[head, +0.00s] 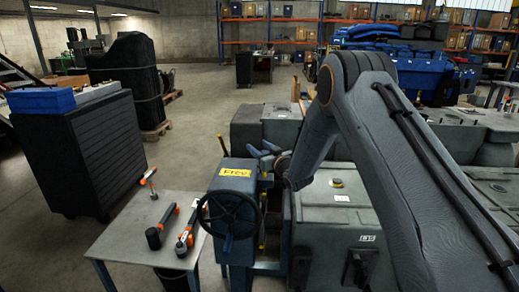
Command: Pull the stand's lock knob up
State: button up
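The stand (236,192) is a blue-grey box on a frame, with a yellow label and a black handwheel (229,214) on its front. A thin yellow-tipped lever (221,146) stands up behind its left top edge. I cannot make out a lock knob for certain; it may be small or hidden by my wrist. My gripper (261,151) is at the end of my arm, just above and behind the stand's top right edge. Its finger parts are small and dark against the machine, so their opening and any contact are unclear.
A low table (125,231) left of the stand holds orange-and-black tools (187,231). A dark cabinet (82,149) with a blue box (40,100) stands at the left. Open floor lies behind the table.

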jog(key=shift+s+d, duration=0.1)
jog(key=b+v, duration=0.2)
jog(key=v, duration=0.5)
jog(key=shift+s, duration=0.25)
